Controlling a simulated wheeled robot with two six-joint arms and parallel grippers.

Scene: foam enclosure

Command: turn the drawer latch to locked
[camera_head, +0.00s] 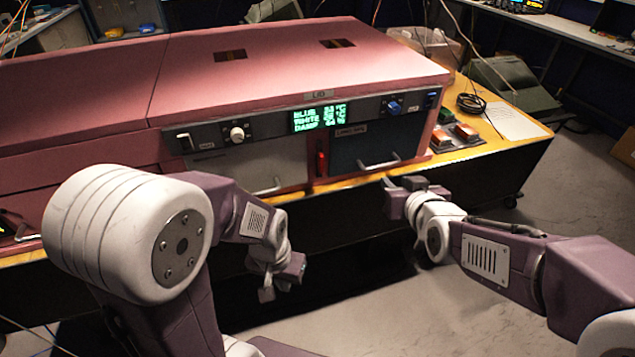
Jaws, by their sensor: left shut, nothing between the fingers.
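A small red latch (321,160) stands upright on the dark strip between two front panels of the pink foam enclosure (290,60). Its exact setting is too small to tell. The left drawer front (240,165) has a pale bar handle, and the right drawer front (375,140) has another. Both fronts look closed. My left gripper (283,282) is shut and empty, below and in front of the left drawer, apart from the latch. My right gripper (398,186) is just below the right drawer, to the right of the latch and apart from it; its fingers are hard to make out.
A control strip above the drawers carries a white knob (237,134), a green-lit display (319,117) and a blue knob (394,107). Orange-red blocks (465,133), a coiled black cable (478,104) and a paper sheet (515,122) lie on the wooden bench. The floor in front is clear.

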